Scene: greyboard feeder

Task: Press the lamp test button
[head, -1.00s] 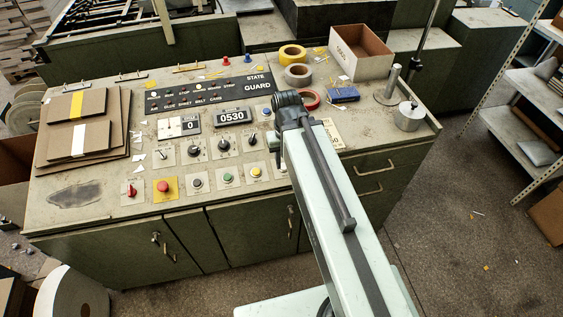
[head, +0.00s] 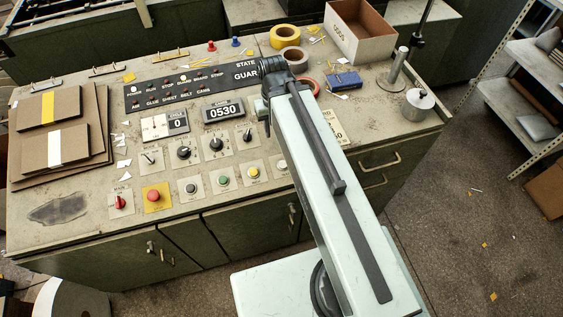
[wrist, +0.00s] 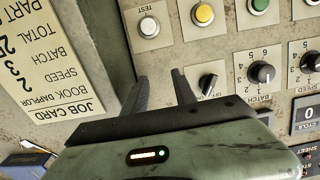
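The lamp test button is a round white button on a square plate marked TEST. In the wrist view the white button (wrist: 148,27) is near the top, just beyond my fingertips. In the head view the white button (head: 282,164) shows at the right end of the lower button row, close beside my arm. The fingers do not appear to touch the button. In the head view my gripper is mostly hidden behind my arm.
A yellow button (wrist: 204,14) and a green button (wrist: 259,4) sit beside the white one. An off switch (wrist: 208,84) and a batch knob (wrist: 261,72) are close to my fingers. A red button on a yellow plate (head: 153,196) is farther left.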

